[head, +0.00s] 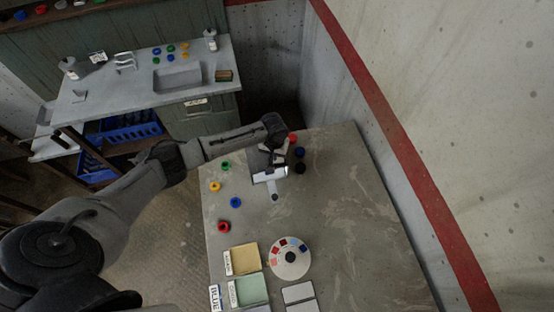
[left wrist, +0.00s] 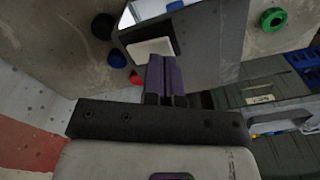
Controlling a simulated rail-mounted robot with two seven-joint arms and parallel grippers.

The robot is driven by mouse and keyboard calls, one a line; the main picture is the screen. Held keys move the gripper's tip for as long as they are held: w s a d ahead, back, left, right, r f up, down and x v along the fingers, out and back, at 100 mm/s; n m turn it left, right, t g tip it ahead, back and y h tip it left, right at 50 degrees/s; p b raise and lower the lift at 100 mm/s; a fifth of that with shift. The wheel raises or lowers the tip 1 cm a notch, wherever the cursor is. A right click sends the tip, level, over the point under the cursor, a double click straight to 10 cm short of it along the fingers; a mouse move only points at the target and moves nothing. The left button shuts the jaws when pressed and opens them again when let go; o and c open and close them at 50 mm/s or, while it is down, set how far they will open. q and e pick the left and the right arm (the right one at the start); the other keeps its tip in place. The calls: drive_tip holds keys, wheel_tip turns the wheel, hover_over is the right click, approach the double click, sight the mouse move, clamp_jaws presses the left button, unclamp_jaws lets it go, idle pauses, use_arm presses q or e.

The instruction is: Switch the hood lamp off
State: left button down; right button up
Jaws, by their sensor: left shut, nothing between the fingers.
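The hood lamp (head: 270,175) stands on the grey table as a small hood with a bright white strip at its front. In the left wrist view it is a dark grey box (left wrist: 215,45) with a pale, bright panel at the top edge. A white rocker-like plate (left wrist: 151,48) sits on its near face. My left gripper (left wrist: 161,72) is shut and empty, its fingertips just below that plate; whether they touch it I cannot tell. In the head view the wrist is behind the hood and the fingertips are hidden. My right gripper is not in view.
Black, blue and red round pieces (head: 299,152) lie close right of the hood. A green ring (head: 226,166) and others lie left. A round dial (head: 290,257) and coloured trays (head: 245,258) are in front. A concrete wall (head: 420,100) bounds the right.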

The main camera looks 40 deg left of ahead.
use_arm(q)
drive_tip(key=shift+f+b, duration=0.3)
drive_tip(key=shift+f, duration=0.35)
drive_tip(key=shift+f, duration=0.35)
idle(0.4)
drive_tip(key=shift+r, duration=0.1)
wheel_tip(320, 180, up, 7)
drive_tip(key=p, duration=0.8)
idle(0.5)
